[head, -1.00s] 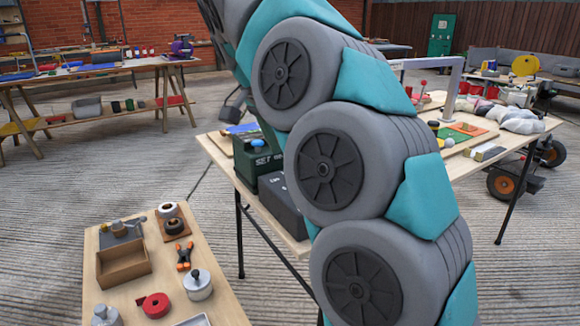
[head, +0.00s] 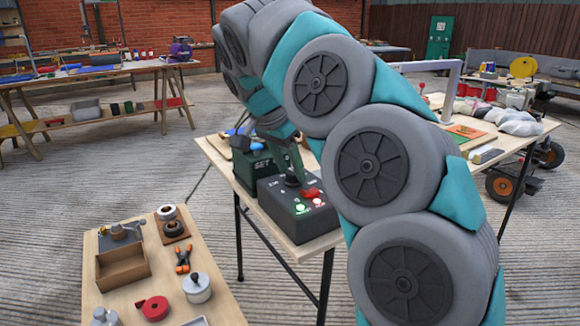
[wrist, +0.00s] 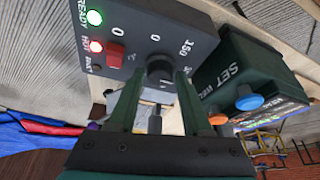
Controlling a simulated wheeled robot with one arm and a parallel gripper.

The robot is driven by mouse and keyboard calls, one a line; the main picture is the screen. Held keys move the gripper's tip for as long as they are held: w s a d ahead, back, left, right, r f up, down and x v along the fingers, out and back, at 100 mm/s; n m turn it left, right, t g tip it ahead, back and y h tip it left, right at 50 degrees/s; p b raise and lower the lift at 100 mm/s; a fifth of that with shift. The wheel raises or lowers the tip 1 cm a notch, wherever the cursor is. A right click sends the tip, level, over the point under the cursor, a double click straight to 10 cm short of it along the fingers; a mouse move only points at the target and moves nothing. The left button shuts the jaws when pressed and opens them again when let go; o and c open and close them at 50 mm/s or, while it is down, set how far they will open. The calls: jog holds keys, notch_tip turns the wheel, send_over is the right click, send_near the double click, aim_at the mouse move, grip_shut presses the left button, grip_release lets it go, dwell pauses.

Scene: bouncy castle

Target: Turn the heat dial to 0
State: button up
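A dark grey control box (head: 297,215) stands near the front edge of the table, and it shows tilted in the wrist view (wrist: 200,28). Its black round dial (wrist: 159,69) has a "0" mark and a "150" mark near it. The dial's pointer direction is too unclear to read. My gripper (wrist: 159,73) is open, with its two green fingers apart and the dial showing between their tips. I cannot tell whether either finger touches it. In the head view my gripper (head: 291,170) points down at the dial, which it partly hides.
A red switch (wrist: 115,53) sits beside the dial, near lit green (wrist: 94,18) and red (wrist: 96,46) lamps. A green "SET" box (wrist: 240,75) with blue and orange knobs stands close by. A low wooden table (head: 215,285) with small parts is at front left.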

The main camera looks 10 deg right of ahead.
grip_shut()
